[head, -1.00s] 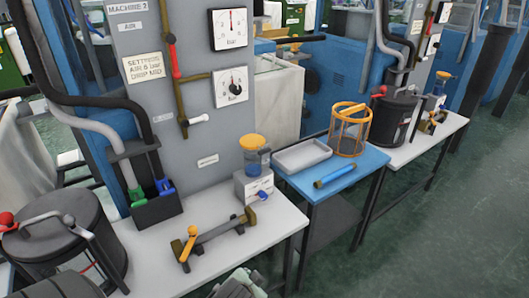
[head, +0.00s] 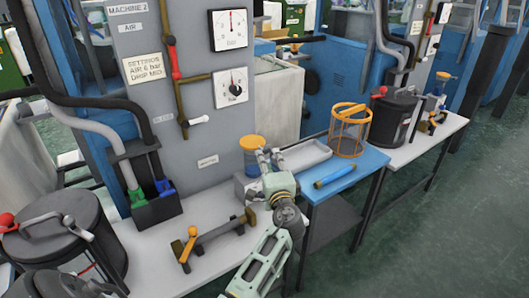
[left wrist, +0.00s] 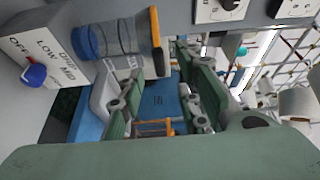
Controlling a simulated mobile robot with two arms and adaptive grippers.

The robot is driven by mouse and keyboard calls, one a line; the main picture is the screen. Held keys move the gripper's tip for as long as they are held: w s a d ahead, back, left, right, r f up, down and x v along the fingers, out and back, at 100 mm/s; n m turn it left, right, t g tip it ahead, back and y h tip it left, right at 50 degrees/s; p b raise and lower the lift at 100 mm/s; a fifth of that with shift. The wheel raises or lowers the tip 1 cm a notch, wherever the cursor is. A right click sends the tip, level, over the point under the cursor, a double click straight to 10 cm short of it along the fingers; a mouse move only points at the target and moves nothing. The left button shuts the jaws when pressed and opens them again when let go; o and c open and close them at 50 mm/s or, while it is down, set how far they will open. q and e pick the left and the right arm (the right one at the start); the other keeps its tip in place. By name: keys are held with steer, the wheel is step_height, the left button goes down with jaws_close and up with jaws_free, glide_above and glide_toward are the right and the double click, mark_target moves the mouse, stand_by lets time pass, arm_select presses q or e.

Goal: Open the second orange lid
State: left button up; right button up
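A clear jar with blue contents and an orange lid (head: 252,142) stands on a white box (head: 243,187) against the grey machine panel. The left wrist view shows the jar (left wrist: 112,42) and its orange lid (left wrist: 157,42) lying sideways in the picture. My right gripper is not in view.
A blue table (head: 350,173) holds a grey tray (head: 306,157), an orange wire basket (head: 350,130) and a blue tube (head: 335,176). A stand with an orange-handled lever (head: 190,245) sits on the near white table. A dark lidded pot (head: 60,230) stands at left.

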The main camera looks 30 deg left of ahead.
mark_target(265, 154)
arm_select(q)
steer(key=x, duration=0.6)
steer(key=shift+f, duration=0.1)
steer(key=shift+c, duration=0.2)
jaws_close()
